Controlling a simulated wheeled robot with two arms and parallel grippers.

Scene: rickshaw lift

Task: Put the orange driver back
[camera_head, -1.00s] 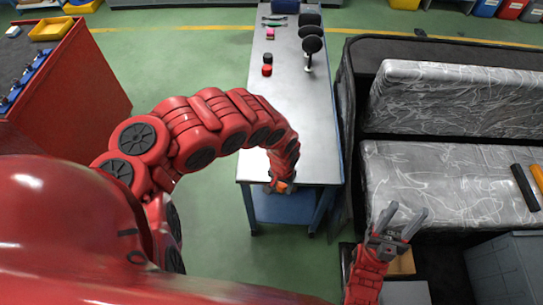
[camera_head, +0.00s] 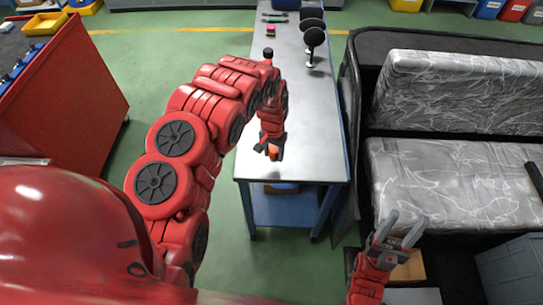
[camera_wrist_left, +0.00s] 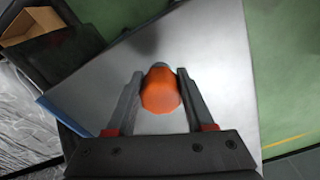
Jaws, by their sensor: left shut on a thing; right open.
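The orange driver (camera_wrist_left: 160,92) is between the two fingers of my left gripper (camera_wrist_left: 159,98) in the left wrist view, its rounded orange end towards the camera. In the head view my left gripper (camera_head: 270,148) is over the near left part of the metal-topped table (camera_head: 305,150), with a bit of orange (camera_head: 273,152) between its fingers. The driver's far end is hidden. I cannot tell whether it touches the table. My right gripper (camera_head: 406,228) is open and empty, in front of the plastic-covered seat.
Black round-headed items (camera_head: 313,38) stand along the table's far right side. A small black item (camera_head: 268,53) is near my left arm. The plastic-wrapped seat (camera_head: 450,185) is to the right, with a black piece (camera_head: 537,179) on it. A red cabinet (camera_head: 85,100) is left.

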